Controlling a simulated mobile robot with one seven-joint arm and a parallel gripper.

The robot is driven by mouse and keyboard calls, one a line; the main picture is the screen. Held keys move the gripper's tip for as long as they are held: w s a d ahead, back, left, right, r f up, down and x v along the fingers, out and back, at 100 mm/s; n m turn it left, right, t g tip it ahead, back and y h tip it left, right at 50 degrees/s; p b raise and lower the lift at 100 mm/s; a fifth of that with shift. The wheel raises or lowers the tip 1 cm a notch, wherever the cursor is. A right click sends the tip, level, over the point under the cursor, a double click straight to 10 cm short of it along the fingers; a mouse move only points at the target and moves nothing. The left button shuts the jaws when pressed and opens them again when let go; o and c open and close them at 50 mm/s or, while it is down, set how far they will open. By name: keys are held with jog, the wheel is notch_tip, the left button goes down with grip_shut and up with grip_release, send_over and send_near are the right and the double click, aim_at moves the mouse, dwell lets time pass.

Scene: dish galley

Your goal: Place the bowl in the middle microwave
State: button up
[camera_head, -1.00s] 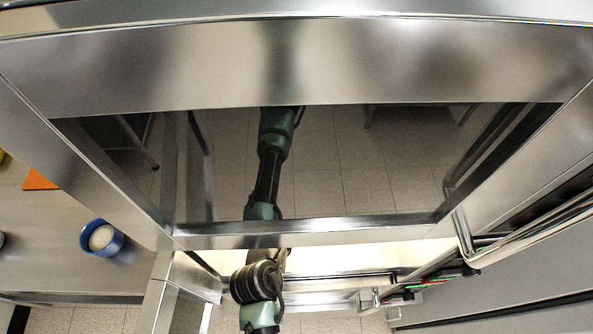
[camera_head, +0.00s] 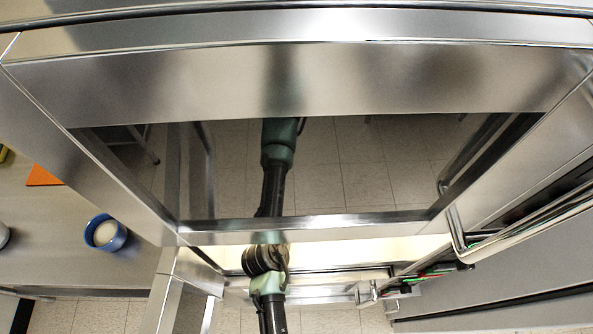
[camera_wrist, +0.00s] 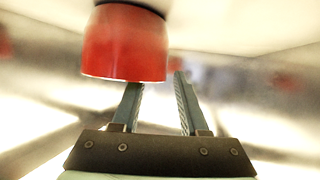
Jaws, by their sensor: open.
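A red, round-walled vessel with a dark band at its top edge, likely the bowl (camera_wrist: 125,45), fills the upper middle of the wrist view. My gripper (camera_wrist: 160,84) is open, its two fingers apart. The left finger's upper part is hidden behind the red vessel; the right finger stands just beside its wall. I cannot tell whether they touch. The surroundings there are bright and blurred, like a lit metal interior. In the head view my arm passes below a large steel appliance front with a dark window (camera_head: 310,170); my gripper is hidden there. Which microwave this is I cannot tell.
A blue bowl (camera_head: 105,233) with pale contents stands on the counter (camera_head: 45,235) at the left, near an orange flat item (camera_head: 44,175). A steel bar handle (camera_head: 530,215) runs along the right. Tiled floor shows below.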

jog(key=shift+s, duration=0.1)
jog(key=b+v, duration=0.2)
jog(key=v, duration=1)
jog(key=shift+b, duration=0.35)
